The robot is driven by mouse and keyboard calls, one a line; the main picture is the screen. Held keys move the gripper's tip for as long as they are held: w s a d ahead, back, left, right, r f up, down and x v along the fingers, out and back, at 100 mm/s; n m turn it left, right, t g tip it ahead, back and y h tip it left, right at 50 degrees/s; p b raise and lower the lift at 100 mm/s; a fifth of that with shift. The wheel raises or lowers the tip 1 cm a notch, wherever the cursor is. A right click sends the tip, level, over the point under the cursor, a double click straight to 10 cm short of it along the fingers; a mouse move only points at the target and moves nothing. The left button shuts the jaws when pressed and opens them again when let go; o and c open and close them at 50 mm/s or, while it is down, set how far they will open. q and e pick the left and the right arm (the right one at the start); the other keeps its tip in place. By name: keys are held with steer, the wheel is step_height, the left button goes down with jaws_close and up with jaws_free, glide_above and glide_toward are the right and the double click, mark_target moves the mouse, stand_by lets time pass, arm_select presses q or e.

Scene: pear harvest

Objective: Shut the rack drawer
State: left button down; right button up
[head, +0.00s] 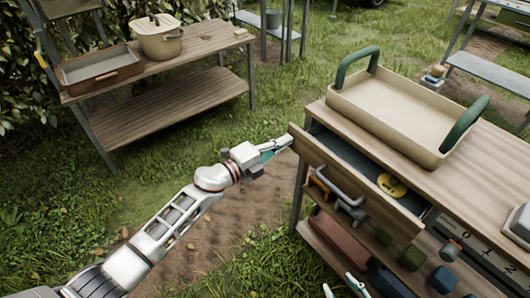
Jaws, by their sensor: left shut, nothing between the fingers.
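The rack drawer (355,178) is pulled out from under the wooden top of the rack on the right. Its dark inside shows, with a round yellow thing (391,185) in it. A grey bar handle (340,191) is on its front. My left gripper (280,147) is shut and empty, its teal fingertips close to the left end of the drawer front; I cannot tell if they touch. My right gripper (342,287) shows only as fingertips at the bottom edge, apart from each other, below the drawer front.
A beige tray with green handles (400,110) stands on the rack top. Shelves below the drawer hold several blocks and a reddish box (335,240). A wooden table (205,45) with a brown tray (100,70) and a beige pot (157,38) stands at the upper left. Grass lies between.

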mark_target(295, 137)
arm_select(q)
steer(key=x, duration=0.3)
steer(key=b+x, duration=0.1)
steer(key=shift+w+d+f, duration=0.15)
steer(key=shift+d+f, duration=0.1)
steer(key=shift+d, duration=0.05)
steer(key=shift+w+d+r+b, duration=0.3)
steer(key=shift+w+d, duration=0.2)
steer(key=shift+d, duration=0.15)
arm_select(e)
steer(key=shift+w+a+r, duration=0.25)
steer(key=shift+w+r, duration=0.15)
steer(key=shift+w, duration=0.35)
steer(key=shift+s, duration=0.1)
arm_select(q)
steer(key=shift+a, duration=0.15)
